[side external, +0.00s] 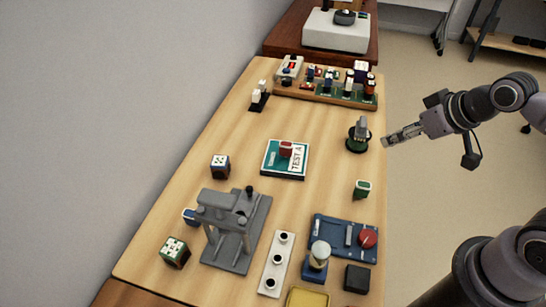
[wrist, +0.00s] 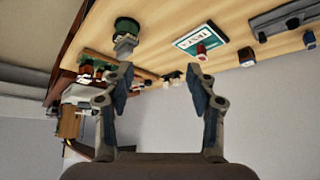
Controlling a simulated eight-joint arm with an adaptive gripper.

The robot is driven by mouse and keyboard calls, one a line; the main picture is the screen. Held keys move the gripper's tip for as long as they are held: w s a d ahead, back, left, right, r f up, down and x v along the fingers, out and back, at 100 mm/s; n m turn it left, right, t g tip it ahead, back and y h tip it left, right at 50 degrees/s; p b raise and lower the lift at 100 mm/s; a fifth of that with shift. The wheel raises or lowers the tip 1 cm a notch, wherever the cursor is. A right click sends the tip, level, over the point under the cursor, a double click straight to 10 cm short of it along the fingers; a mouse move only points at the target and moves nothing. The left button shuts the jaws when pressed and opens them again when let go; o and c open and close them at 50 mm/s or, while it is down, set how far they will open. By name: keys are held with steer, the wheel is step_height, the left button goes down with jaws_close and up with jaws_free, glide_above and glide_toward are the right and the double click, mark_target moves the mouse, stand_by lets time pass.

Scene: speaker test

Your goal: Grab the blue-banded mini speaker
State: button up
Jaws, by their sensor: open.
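A small blue-and-white piece (side external: 190,215) sits on the table, partly hidden behind the grey press; its blue suggests the blue-banded mini speaker, but I cannot be sure. It seems to show at the right edge of the wrist view (wrist: 309,40). A dark cube with a pale marked top (side external: 220,166) stands nearby, also in the wrist view (wrist: 247,56). A similar cube (side external: 175,252) stands at the front left. My gripper (side external: 388,140) is open and empty beyond the table's right edge, far from these. The wrist view shows its fingers (wrist: 160,76) spread with nothing between them.
The grey press (side external: 235,230) stands tall near the blue piece. A teal TEST A box (side external: 270,160) carries a red piece. A dark green round base with a grey top (side external: 358,135) is nearest my gripper. A circuit board tray (side external: 310,95) lies behind.

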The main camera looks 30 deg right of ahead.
stand_by(0.4)
steer(key=shift+o, duration=1.2)
